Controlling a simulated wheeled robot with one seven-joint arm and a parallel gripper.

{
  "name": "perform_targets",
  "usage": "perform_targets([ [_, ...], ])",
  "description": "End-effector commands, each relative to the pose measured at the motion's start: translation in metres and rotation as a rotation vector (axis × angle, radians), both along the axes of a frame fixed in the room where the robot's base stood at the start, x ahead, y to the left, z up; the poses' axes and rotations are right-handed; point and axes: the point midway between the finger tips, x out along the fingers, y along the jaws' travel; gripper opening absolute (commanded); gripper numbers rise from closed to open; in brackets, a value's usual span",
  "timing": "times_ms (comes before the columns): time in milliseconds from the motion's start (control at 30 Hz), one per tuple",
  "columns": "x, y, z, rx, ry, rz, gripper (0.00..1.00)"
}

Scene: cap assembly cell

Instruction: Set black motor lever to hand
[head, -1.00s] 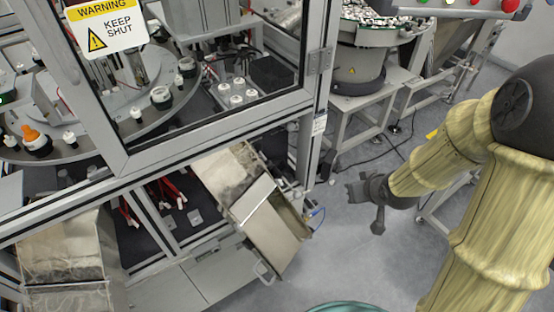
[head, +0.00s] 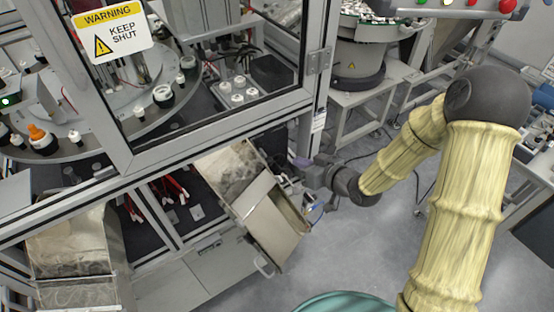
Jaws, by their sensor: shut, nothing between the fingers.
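I cannot make out a black motor lever for certain in the head view. My gripper (head: 303,164) is in front of the right corner post of the cell, low down, beside the upper right edge of the metal chute (head: 268,222). It points left toward the cell and is shut with nothing in it. At this size I cannot tell whether the fingertips touch anything. My gripper and wrist cover part of the area behind them, near the foot of the post.
The cell's framed door (head: 215,130) carries a warning sign (head: 112,30) and looks shut. A bowl feeder (head: 360,60) stands on a grey stand behind my arm. A button panel (head: 460,5) is at the top right. A teal rounded thing (head: 345,303) is at the bottom edge. Grey floor is clear right of the chute.

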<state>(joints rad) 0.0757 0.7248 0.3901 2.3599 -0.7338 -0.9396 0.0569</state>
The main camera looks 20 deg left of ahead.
Motion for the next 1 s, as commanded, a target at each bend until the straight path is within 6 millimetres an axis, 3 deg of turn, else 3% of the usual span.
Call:
perform_targets([
  [533,0.044,0.073,-0.034,-0.001,0.002,0.001,0.0],
  [800,0.046,0.083,-0.062,0.0,0.003,0.001,0.0],
  [1000,0.047,0.086,-0.07,0.0,0.001,0.0,0.0],
])
